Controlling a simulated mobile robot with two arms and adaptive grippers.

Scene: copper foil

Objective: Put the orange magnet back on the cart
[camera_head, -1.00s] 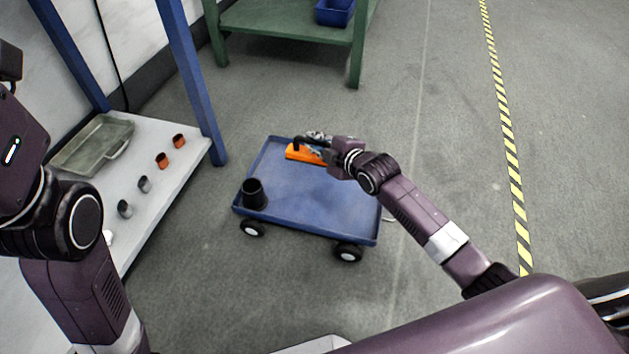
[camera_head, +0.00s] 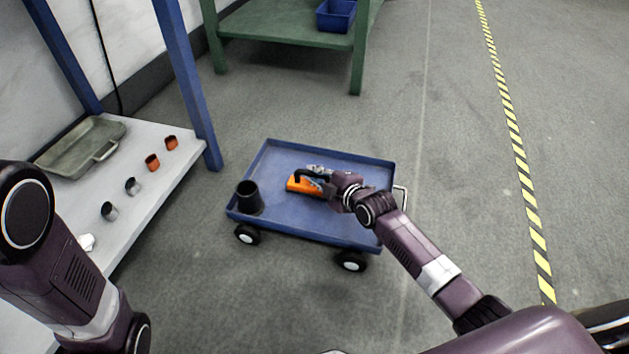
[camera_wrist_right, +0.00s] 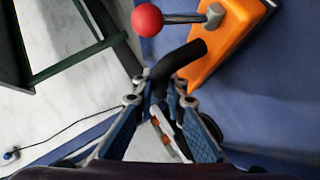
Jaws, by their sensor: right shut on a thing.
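The orange magnet (camera_head: 303,185) is over the bed of the blue cart (camera_head: 322,225), left of its middle. I cannot tell whether it touches the bed. My right gripper (camera_head: 325,180) is shut on the magnet's black handle. In the right wrist view the handle (camera_wrist_right: 182,64) runs between the fingertips of my right gripper (camera_wrist_right: 160,90). The orange body (camera_wrist_right: 232,38) and a lever with a red ball (camera_wrist_right: 147,20) show beyond it. The fingers hide part of the handle. My left gripper is out of view; only its arm shows at the left.
A black cup (camera_head: 249,197) stands in the cart's front left corner. Left is a shelf (camera_head: 150,205) with a grey-green tray (camera_head: 68,158) and several small orange and grey pieces. A green table (camera_head: 285,28) with a blue bin (camera_head: 336,15) stands behind. Floor right of the cart is clear.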

